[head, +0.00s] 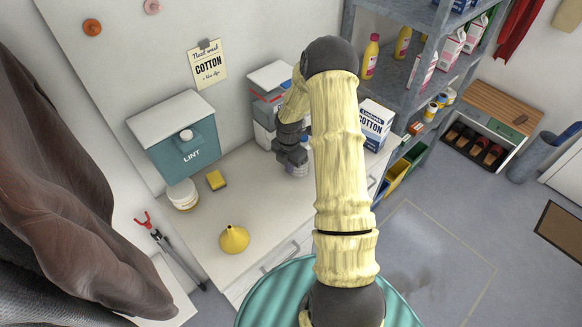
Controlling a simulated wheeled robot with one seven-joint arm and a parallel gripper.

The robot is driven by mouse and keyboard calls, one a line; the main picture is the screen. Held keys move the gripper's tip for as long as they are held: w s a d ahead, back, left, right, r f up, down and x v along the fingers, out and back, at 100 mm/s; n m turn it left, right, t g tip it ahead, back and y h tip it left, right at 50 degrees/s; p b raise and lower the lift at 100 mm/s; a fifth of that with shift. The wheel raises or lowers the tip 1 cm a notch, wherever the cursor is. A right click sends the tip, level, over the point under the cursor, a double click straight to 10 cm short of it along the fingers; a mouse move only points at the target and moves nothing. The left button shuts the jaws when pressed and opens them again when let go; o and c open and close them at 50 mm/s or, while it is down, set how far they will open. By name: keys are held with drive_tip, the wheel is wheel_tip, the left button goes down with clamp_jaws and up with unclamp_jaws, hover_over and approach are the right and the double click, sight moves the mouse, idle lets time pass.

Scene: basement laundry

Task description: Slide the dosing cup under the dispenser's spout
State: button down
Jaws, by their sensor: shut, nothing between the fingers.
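A white-topped box with red and dark bands (270,77) stands on the counter against the wall, partly behind my arm. It may be the dispenser; its spout is hidden. My gripper (296,158) points down in front of this box, low over the counter, and is shut with nothing held. A small greyish, see-through-looking object (299,171) shows at the fingertips and may be the dosing cup. I cannot tell whether the fingers touch it.
Grey shelves (395,75) stand right.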

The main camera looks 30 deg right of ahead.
drive_tip(key=shift+s+a, duration=0.1)
drive_tip(key=shift+a, duration=0.35)
drive_tip(key=a, duration=0.2)
drive_tip(key=s+a+r, duration=0.1)
drive_tip(key=shift+s+b, duration=0.1)
drive_tip(key=shift+b, duration=0.2)
wheel_tip(320, 180, up, 9)
drive_tip(key=b, duration=0.1)
drive_tip(key=shift+b, duration=0.3)
drive_tip(key=shift+s+r, duration=0.1)
drive_tip(key=shift+s, duration=0.1)
drive_tip(key=s+a+r+m+t, duration=0.1)
drive_tip(key=s+a+r+m, duration=0.4)
drive_tip(key=s+m, duration=0.4)
drive_tip(key=s+a+r+m+t, duration=0.1)
drive_tip(key=s+a+r+m, duration=0.4)
drive_tip(key=s+m, duration=0.4)
drive_tip(key=m, duration=0.4)
drive_tip(key=shift+m+t, duration=0.3)
